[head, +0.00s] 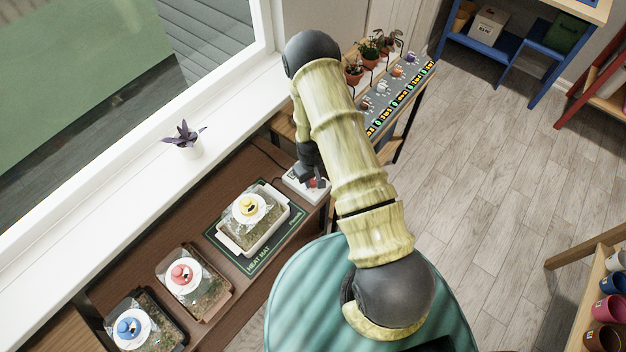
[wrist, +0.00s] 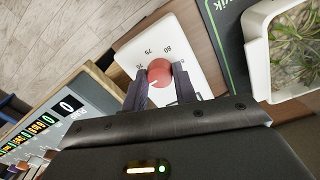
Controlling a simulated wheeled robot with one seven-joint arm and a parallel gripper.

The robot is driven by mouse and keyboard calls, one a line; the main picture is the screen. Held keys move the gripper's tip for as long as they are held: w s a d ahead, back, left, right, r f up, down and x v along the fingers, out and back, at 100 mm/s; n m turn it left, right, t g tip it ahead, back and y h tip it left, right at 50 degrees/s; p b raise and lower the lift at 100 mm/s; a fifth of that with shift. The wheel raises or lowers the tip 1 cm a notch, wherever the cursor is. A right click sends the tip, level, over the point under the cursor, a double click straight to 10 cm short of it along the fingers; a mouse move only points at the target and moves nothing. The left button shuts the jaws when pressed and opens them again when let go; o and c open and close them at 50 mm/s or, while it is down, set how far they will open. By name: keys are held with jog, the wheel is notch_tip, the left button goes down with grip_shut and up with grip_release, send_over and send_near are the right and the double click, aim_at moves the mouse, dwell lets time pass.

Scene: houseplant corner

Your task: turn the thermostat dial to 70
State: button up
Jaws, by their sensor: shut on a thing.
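The thermostat is a white box (head: 296,191) on the brown bench beside the heat mat. It also shows in the wrist view (wrist: 192,58). Its round red dial (wrist: 160,71) sits between the fingers of my gripper (wrist: 161,83), which is shut on it from both sides. In the head view my gripper (head: 311,179) reaches down over the box and partly hides the dial (head: 319,183). Numbers including 75 and 80 are printed around the dial. The fingers cover part of the scale, and I cannot tell the dial's exact setting.
The green heat mat (head: 251,266) carries a seed tray (head: 280,233) close to the thermostat. Two covered trays (head: 205,299) (head: 152,335) stand farther left. A small potted plant (head: 186,143) is on the sill. A shelf with potted plants (head: 373,50) stands beyond my arm.

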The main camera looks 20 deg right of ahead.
jog(key=m+b, duration=0.2)
jog(key=m, duration=0.2)
jog(key=shift+w+f, duration=0.1)
jog(key=m+b, duration=0.2)
jog(key=m, duration=0.2)
dwell(0.4)
jog(key=o, duration=1)
jog(key=r, duration=0.6)
jog(key=r+b, duration=0.1)
jog(key=r, duration=0.4)
jog(key=r+b, duration=0.1)
jog(key=r, duration=0.5)
jog(key=shift+w+a+r, duration=0.15)
jog(key=shift+a+r, duration=0.2)
